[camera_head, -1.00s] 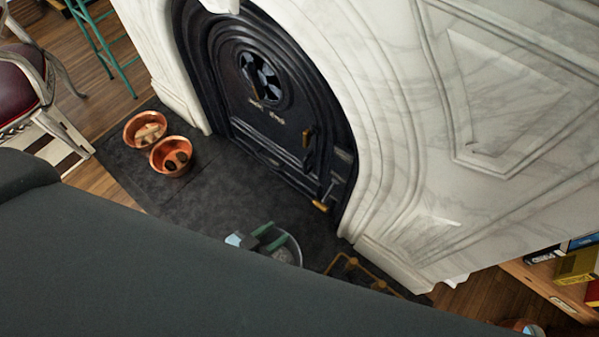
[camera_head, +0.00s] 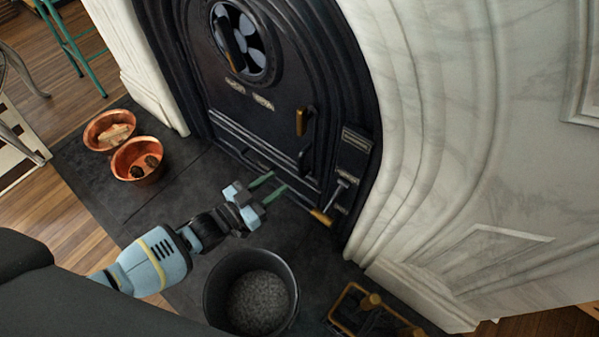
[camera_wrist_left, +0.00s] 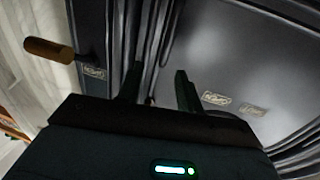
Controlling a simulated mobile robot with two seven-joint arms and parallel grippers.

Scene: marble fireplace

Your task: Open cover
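The cover is a black arched metal door (camera_head: 235,110) set in the marble fireplace, and it looks shut. It has a round fan-shaped vent (camera_head: 240,40), small labels, and an upright handle with a wooden grip (camera_head: 301,122) near its right side. My left gripper (camera_head: 270,187) is in front of the door's lower part, with its two green fingers spread and nothing seen between them. In the left wrist view the fingers (camera_wrist_left: 158,88) also stand apart, facing the dark door (camera_wrist_left: 250,60) with its labels. My right gripper is not in view.
A black bucket of grey ash (camera_head: 258,303) stands on the dark hearth below my left arm. Two copper bowls (camera_head: 137,160) sit at the left. A wooden-handled lever (camera_head: 320,217) juts out at the door's lower right. A black-and-gold rack (camera_head: 365,305) stands at the right.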

